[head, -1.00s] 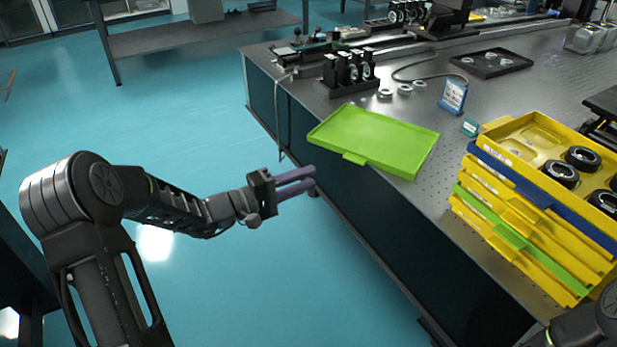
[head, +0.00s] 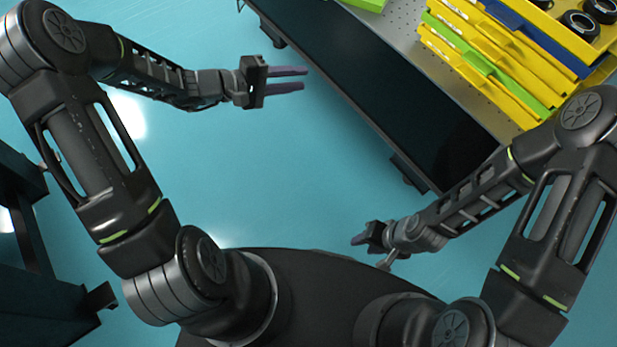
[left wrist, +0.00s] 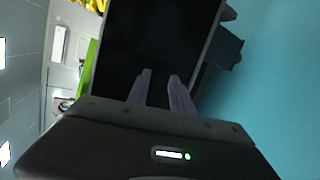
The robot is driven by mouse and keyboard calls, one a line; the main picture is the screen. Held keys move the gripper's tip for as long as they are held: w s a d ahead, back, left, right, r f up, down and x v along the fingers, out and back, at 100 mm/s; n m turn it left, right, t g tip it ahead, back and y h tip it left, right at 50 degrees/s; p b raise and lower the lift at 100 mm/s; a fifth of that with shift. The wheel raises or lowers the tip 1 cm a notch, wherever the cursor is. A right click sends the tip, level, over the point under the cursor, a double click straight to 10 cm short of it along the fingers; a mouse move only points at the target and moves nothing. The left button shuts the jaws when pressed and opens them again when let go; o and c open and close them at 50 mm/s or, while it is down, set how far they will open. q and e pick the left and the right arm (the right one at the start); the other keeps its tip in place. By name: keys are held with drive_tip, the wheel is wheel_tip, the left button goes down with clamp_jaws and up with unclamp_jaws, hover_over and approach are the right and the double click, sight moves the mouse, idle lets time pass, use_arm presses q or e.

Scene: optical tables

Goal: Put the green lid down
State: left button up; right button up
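The green lid (head: 366,4) shows only as a sliver at the top edge of the head view, at the edge of the table; the rest is cut off. A green strip, probably the lid, shows in the left wrist view (left wrist: 88,69). My left gripper (head: 305,78) is open and empty, out over the floor in front of the table and apart from the lid. Its two purple fingers also show spread in the left wrist view (left wrist: 159,74). My right gripper (head: 358,240) is low over the floor; its finger gap is not clear.
The optical table (head: 395,32) has a dark front side (head: 370,90). A stack of yellow, blue and green trays (head: 480,62) stands near its edge, with black rings (head: 580,24) on top. Open blue floor (head: 290,170) lies between my arms and the table.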

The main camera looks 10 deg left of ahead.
use_arm(q)
drive_tip(key=s+d+f+m+g+y, duration=0.2)
drive_tip(key=s+d+f, duration=0.1)
drive_tip(key=s+f, duration=0.5)
drive_tip(key=s+d+f+m+g+y, duration=0.3)
drive_tip(key=s+f, duration=0.5)
drive_tip(key=s, duration=0.1)
drive_tip(key=s+d+f+m+g+y, duration=0.2)
drive_tip(key=s+d+f+g, duration=0.1)
drive_tip(key=s+f, duration=0.6)
drive_tip(key=shift+s+d+m, duration=0.35)
drive_tip(key=shift+d+m, duration=0.05)
drive_tip(key=shift+d, duration=0.2)
